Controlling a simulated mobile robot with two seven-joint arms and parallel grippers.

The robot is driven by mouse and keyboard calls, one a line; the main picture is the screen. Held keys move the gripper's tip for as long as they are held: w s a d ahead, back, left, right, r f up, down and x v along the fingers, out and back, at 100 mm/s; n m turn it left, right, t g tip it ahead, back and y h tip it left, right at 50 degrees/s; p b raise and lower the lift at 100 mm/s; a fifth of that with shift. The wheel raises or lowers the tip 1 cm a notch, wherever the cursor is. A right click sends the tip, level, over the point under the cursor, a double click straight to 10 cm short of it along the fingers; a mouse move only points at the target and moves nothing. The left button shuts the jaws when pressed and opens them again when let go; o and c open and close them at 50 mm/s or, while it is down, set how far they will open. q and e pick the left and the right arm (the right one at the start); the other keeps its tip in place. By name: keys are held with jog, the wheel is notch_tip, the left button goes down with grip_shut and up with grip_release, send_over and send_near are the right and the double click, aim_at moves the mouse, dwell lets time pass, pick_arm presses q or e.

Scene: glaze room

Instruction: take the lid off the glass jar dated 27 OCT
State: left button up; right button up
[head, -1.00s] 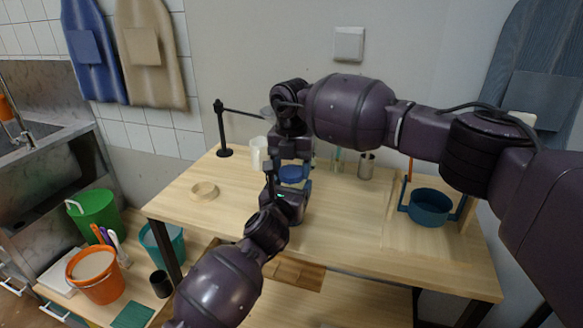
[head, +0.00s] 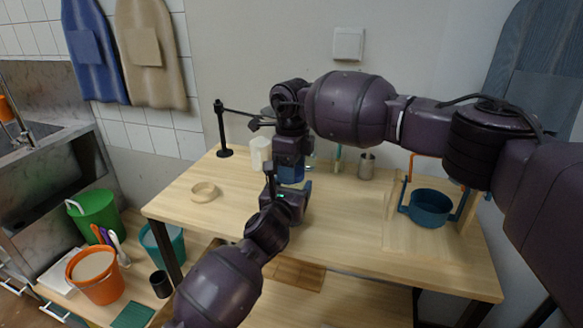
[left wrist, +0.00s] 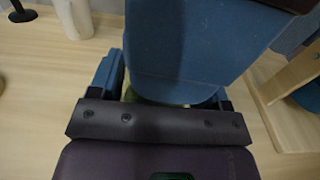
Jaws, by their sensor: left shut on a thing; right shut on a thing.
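My left gripper (head: 288,188) reaches in from the lower left and is closed around the glass jar, low over the table. Only a greenish sliver of the jar (left wrist: 131,95) shows between the fingers in the left wrist view; its date cannot be read. My right gripper (head: 290,174) comes down from above, directly over the jar, and is shut at its top. Its broad blue finger (left wrist: 190,45) fills the upper middle of the left wrist view and hides the lid, so I cannot tell whether the lid is still seated.
The wooden table (head: 340,225) is clear in front. A wooden ring (head: 204,192) lies left, near a black stand (head: 222,130). White cups (head: 260,150) and a metal cup (head: 366,165) stand behind.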

jog(key=n, duration=0.5)
jog(key=shift+n, duration=0.3)
jog(key=n, duration=1.7)
jog(key=shift+n, duration=0.3)
jog(key=shift+r, duration=0.1)
jog(key=shift+r, duration=0.3)
jog(key=shift+r, duration=0.75)
jog(key=shift+r, duration=0.1)
